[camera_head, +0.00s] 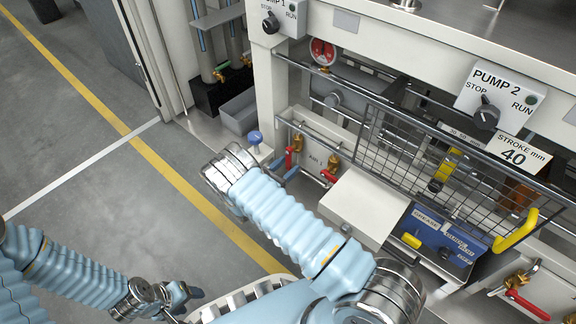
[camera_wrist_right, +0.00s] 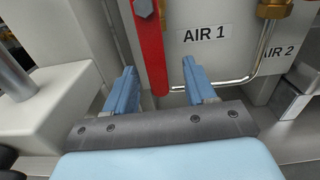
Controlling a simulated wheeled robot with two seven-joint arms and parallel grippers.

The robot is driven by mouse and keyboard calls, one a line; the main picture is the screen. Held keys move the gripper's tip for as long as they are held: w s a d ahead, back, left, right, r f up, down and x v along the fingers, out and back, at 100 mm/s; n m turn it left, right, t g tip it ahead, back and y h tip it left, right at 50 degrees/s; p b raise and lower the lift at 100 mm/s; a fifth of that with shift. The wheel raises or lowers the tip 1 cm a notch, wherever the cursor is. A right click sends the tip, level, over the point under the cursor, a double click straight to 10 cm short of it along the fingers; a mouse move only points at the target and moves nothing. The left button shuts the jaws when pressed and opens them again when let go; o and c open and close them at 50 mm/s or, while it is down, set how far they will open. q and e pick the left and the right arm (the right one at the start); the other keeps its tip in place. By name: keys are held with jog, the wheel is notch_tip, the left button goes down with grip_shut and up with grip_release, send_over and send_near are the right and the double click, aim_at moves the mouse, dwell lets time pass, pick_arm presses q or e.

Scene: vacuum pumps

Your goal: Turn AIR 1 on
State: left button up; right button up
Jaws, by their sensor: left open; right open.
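The AIR 1 valve has a red lever (camera_head: 289,158) below a brass body (camera_head: 297,141) on the pale panel. In the right wrist view the red lever (camera_wrist_right: 152,50) hangs nearly upright beside the AIR 1 label (camera_wrist_right: 204,33). My right gripper (camera_wrist_right: 158,72) is open, with one blue finger on each side of the lever's lower end. Neither finger visibly grips it. In the head view the right gripper (camera_head: 283,168) is partly hidden by its wrist. My left gripper (camera_head: 188,296) is open, low on the left above the floor, away from the valves.
The AIR 2 valve with its red lever (camera_head: 328,175) is just right of AIR 1. A blue knob (camera_head: 254,137) is at left. A grey bin (camera_head: 238,112) sits behind.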

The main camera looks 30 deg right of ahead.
jog(key=shift+s+a, duration=0.1)
jog(key=shift+a, duration=0.15)
jog(key=shift+a, duration=0.1)
jog(key=v, duration=0.5)
jog(key=shift+s+a, duration=0.2)
jog(key=shift+a, duration=0.15)
dwell(0.5)
